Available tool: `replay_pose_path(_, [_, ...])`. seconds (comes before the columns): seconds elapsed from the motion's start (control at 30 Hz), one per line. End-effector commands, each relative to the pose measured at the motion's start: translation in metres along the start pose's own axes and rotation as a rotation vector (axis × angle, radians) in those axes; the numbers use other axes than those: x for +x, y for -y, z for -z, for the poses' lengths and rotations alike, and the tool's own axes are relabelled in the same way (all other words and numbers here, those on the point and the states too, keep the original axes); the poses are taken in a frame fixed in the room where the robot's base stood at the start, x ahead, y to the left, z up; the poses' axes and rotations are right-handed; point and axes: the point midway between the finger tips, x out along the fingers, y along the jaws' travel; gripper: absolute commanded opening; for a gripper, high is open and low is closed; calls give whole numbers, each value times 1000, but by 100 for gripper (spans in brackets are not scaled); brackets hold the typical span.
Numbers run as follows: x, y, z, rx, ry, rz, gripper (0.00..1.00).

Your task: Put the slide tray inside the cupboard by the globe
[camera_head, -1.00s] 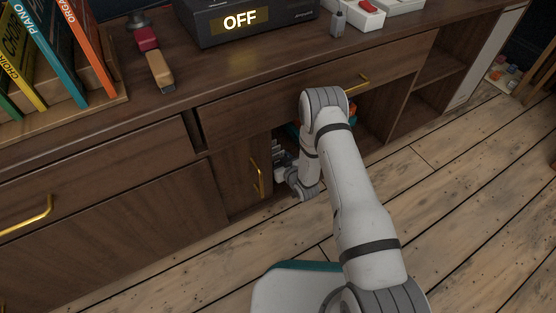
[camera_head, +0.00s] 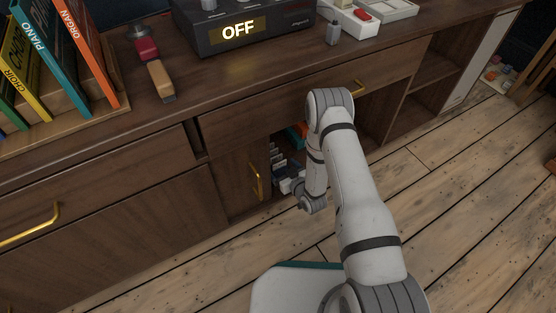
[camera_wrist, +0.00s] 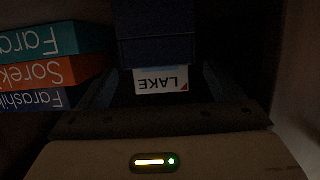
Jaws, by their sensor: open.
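In the wrist view, a dark blue box (camera_wrist: 155,48) with a white label reading LAKE (camera_wrist: 160,80), upside down, lies ahead between the fingers. It may be the slide tray, but the dimness leaves this unsure. My gripper (camera_wrist: 160,92) is open, one finger on each side of the labelled end. Whether the fingers touch it I cannot tell. No globe is in view.
A stack of teal, orange and blue books (camera_wrist: 50,70) lies close left of my gripper in the wrist view. A pale wall is close on the right. The floor in front is clear.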

Motion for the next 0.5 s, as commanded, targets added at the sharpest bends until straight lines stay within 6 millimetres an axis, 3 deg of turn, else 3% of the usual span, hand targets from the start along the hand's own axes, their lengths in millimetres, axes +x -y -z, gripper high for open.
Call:
replay_pose_path(0.03, [-14,0,4,2,4,-2,87])
replay_pose_path(0.2, [-45,0,3,2,2,-1,87])
replay_pose_path(0.5, [-64,1,0,0,0,1,87])
